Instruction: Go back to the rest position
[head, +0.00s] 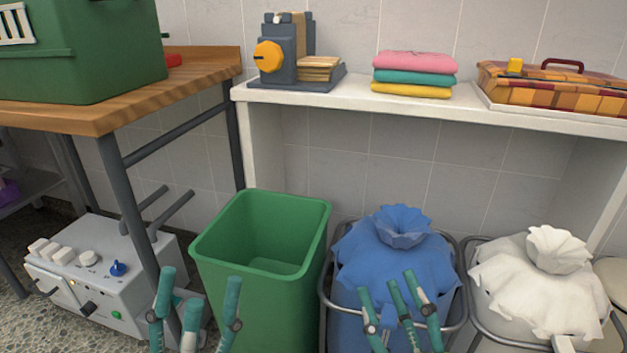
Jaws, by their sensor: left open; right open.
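My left gripper (199,280) is at the bottom of the head view, left of centre. Its teal fingers point up and are spread apart with nothing between them. It shows in front of the grey machine's right side and the left part of the green bin (285,310). My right gripper (391,287) is at the bottom, right of centre, open and empty. Its fingers show in front of the blue bag (385,250). I cannot tell whether they touch it. Both wrists are cut off by the lower edge.
A white shelf (400,99) holds folded towels (413,74), a dark device with an orange knob (285,50) and a plaid case (560,91). A wooden table (100,118) bears a green crate (90,60). A grey machine (100,280) and white bag (545,290) stand low.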

